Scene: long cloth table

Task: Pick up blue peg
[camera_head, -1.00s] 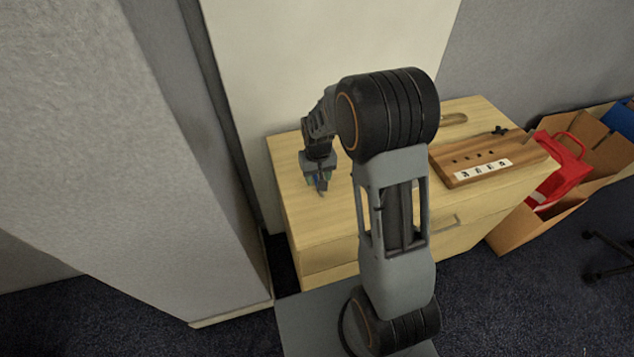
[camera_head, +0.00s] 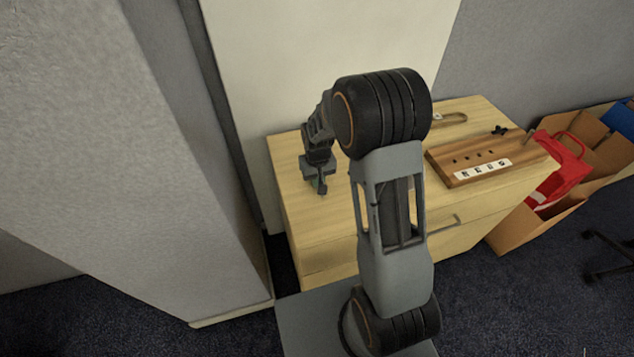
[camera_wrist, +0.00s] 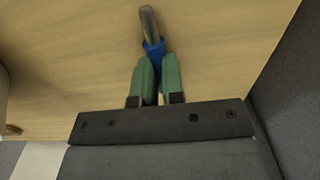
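The blue peg (camera_wrist: 154,48) shows in the wrist view, with a grey rounded end pointing away from my gripper. My gripper (camera_wrist: 157,62) has green finger pads that are closed against the peg's blue part from both sides. In the head view, my gripper (camera_head: 319,187) is low over the left part of the wooden table top (camera_head: 290,170). The peg cannot be made out there. Whether it touches the table top is unclear.
A wooden board (camera_head: 485,160) with several dark holes and a white label strip lies to the right. A small black star-shaped knob (camera_head: 499,130) is behind it. Cardboard boxes and a red bag (camera_head: 563,168) stand right of the table. A wall panel is at the left.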

